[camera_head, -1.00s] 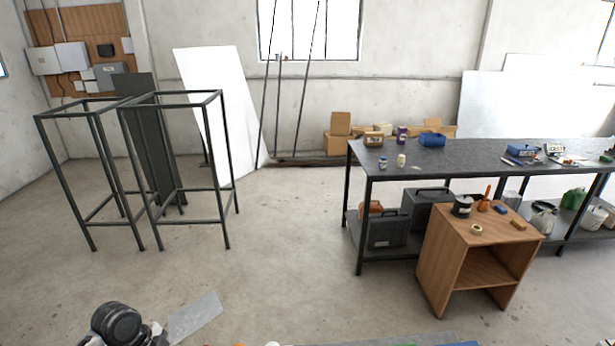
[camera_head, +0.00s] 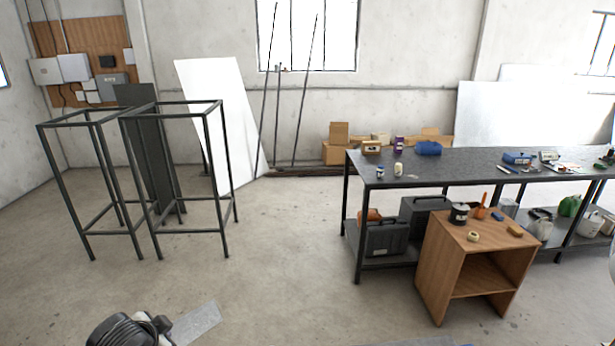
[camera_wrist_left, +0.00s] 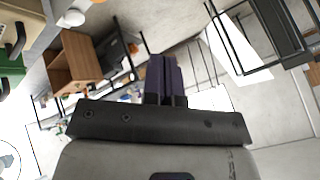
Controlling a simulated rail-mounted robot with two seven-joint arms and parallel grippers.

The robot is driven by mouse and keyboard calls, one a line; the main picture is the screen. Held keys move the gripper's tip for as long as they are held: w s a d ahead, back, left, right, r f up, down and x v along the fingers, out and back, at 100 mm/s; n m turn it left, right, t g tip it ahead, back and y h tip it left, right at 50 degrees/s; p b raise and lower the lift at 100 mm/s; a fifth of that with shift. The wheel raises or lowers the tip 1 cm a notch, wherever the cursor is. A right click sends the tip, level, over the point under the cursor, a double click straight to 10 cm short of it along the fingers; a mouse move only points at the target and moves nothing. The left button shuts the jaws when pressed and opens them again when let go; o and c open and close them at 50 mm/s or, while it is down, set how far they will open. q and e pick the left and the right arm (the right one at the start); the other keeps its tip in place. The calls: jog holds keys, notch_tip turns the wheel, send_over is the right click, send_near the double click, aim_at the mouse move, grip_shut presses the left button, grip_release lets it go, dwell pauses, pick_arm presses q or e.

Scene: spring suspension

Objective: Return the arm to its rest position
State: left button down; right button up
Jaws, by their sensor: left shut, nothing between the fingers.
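My left gripper (camera_wrist_left: 164,80) shows in the left wrist view. Its two dark fingers lie together with nothing between them, and it is clear of everything around it. The room appears tilted behind it. In the head view neither gripper shows. A dark rounded part with white pieces is cut off at the lower left edge of that view, and I cannot tell for sure what it is. My right gripper is out of both views.
A long dark workbench (camera_head: 466,166) with tools stands at the right. A wooden cabinet (camera_head: 440,263) stands in front of it and also shows in the wrist view (camera_wrist_left: 73,62). Black metal frames (camera_head: 180,230) stand at the left. The middle floor is clear.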

pick_arm(q)
jog(key=s+d+f+n+t, duration=0.2)
jog(key=s+d+f+t, duration=0.1)
jog(key=s+d, duration=0.75)
jog(key=s+d+f+n+g+h, duration=0.15)
jog(key=s+f+g, duration=0.25)
jog(key=s+f, duration=0.6)
jog(key=s+d+f+n+g+h, duration=0.1)
jog(key=s+d+f+g, duration=0.15)
jog(key=s+f, duration=0.75)
jog(key=w+d+r+p+v, duration=0.1)
jog(key=w+p+v, duration=0.1)
jog(key=p+v, duration=1.2)
jog(key=v, duration=0.3)
jog(key=shift+a+r, duration=0.4)
jog(key=shift+a, duration=0.05)
